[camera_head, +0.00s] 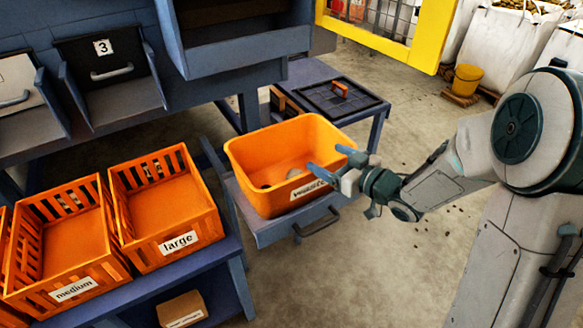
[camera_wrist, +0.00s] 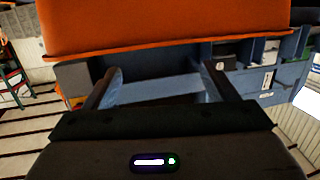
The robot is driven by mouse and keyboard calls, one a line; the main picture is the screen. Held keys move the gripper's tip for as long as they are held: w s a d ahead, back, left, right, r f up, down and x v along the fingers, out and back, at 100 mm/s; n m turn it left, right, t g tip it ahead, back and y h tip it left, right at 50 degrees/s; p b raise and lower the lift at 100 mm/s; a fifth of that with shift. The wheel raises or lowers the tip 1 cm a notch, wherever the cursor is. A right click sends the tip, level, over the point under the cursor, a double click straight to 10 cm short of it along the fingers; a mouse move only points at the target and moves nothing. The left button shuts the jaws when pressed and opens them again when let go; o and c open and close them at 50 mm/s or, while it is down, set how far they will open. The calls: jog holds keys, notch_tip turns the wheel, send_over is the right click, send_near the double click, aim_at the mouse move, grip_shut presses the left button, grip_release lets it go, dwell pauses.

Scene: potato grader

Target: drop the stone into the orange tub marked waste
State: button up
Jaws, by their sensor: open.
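The orange tub (camera_head: 262,142) with a white label reading as waste (camera_head: 309,189) stands on a blue-grey drawer-like shelf. Inside it lies a small grey rounded lump (camera_head: 294,173), which looks like the stone, and a darker spot or lump (camera_head: 265,186). My gripper (camera_head: 331,161) is at the tub's right side, with its blue fingertips over the rim and partly covering the label. Its fingers are apart with nothing between them. In the wrist view, the gripper (camera_wrist: 161,75) is also open and empty, and orange tub wall (camera_wrist: 165,25) fills the top.
Orange crates labelled medium (camera_head: 72,288) and large (camera_head: 180,243) stand on a blue bench at left. A blue side table with a dark lid (camera_head: 342,98) is behind the tub. A yellow bucket (camera_head: 467,79) stands far right.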

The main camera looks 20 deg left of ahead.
jog(key=shift+v, duration=2.2)
jog(key=d+r+m+t+h+p, duration=0.1)
jog(key=d+r+m+h+p, duration=0.35)
jog(key=d+h, duration=0.35)
jog(key=d+r+m+t+h+p, duration=0.1)
jog(key=d+r+m+h+p, duration=0.2)
jog(key=d+r+h, duration=0.5)
jog(key=s+d+m+g+y+p, duration=0.1)
jog(key=s+d+m+g+p, duration=0.1)
jog(key=s, duration=0.7)
jog(key=s+d+r+m+g+p, duration=0.1)
jog(key=s+g, duration=0.4)
jog(key=s, duration=0.5)
jog(key=shift+d+r+m+y+p, duration=0.3)
jog(key=shift+d+m+y+p, duration=0.1)
jog(key=shift+d+m+p, duration=0.45)
jog(key=shift+a, duration=0.15)
